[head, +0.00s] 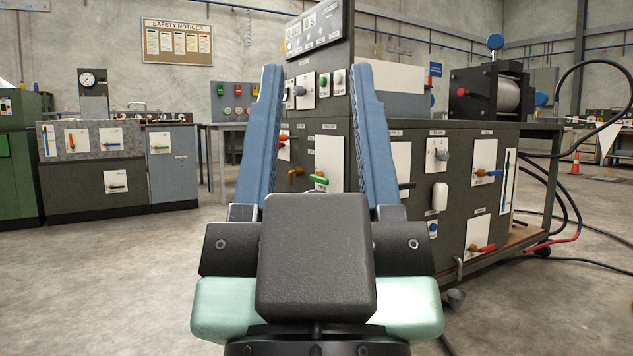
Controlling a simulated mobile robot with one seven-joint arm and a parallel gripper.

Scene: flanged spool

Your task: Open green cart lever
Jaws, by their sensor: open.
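My gripper (318,70) is open and empty, its two blue fingers pointing away from me and spread wide. A green-handled lever (319,179) on a white plate shows in the gap between the fingers, on the front of the dark grey cart (459,205). It lies beyond the gripper, not touched by it, and its handle looks roughly horizontal. My gripper's body hides the area below it, and the right finger covers part of the cart front.
The cart front also carries a blue-handled lever (488,173), a red-handled lever (481,248) and a brass-coloured lever (295,171). Hoses (568,205) hang and trail at the cart's right end. Bare concrete floor (110,275) lies open at the left.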

